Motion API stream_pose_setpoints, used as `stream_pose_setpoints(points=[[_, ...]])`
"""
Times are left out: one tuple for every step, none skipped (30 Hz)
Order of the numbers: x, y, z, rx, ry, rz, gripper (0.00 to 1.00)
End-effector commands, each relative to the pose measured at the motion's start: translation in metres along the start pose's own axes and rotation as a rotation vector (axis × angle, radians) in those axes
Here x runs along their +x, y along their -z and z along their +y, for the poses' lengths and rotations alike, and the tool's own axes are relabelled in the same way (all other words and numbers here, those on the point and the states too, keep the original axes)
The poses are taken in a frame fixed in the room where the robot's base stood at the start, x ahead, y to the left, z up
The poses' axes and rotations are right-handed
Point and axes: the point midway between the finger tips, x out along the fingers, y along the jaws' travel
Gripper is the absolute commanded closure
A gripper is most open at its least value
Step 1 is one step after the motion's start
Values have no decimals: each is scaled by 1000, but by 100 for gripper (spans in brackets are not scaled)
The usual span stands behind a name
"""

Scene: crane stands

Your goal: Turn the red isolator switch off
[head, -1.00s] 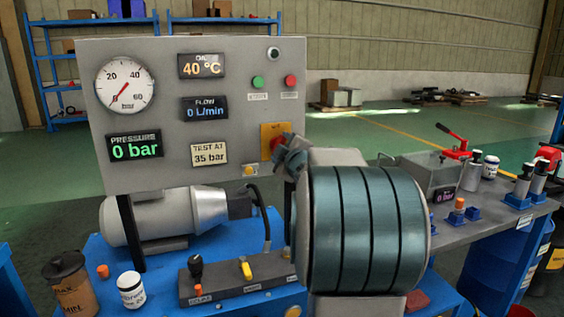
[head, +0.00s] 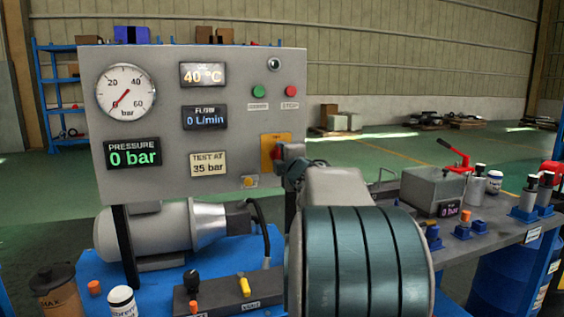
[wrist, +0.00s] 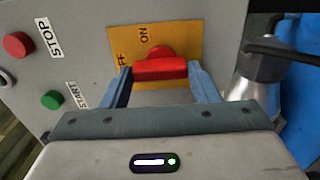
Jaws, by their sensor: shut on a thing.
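The red isolator switch (wrist: 160,68) sits on an orange plate (wrist: 185,40) on the grey panel. In the wrist view its red handle lies level across the picture, between my two blue-grey fingers. The ON label is above the handle, and a partly hidden label ending in "FF" is by its left end. My gripper (wrist: 160,78) is shut on the handle, one finger at each end. In the head view the plate (head: 267,142) shows, but my gripper (head: 290,165) and wrist cover part of the switch.
The panel (head: 225,130) carries a pressure gauge (head: 126,90), displays reading 0 bar and 0 L/min, a green START button (head: 259,91) and a red STOP button (head: 292,91). A motor (head: 160,232) stands below. A side bench (head: 490,235) holds small parts at right.

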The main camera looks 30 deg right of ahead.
Motion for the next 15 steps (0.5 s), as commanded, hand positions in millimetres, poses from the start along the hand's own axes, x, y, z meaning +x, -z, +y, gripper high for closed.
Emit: stream_pose_setpoints(points=[[0,0,0,-4,1,0,68],[0,0,0,-5,1,0,68],[0,0,0,-5,1,0,68],[0,0,0,-6,1,0,68],[0,0,0,-5,1,0,68],[0,0,0,-5,1,0,68],[0,0,0,-5,1,0,68],[0,0,0,-5,1,0,68],[0,0,0,-6,1,0,68],[0,0,0,-6,1,0,68],[0,0,0,-5,1,0,40],[0,0,0,-5,1,0,29],[0,0,0,-5,1,0,24],[0,0,0,-5,1,0,24],[0,0,0,-4,1,0,24]])
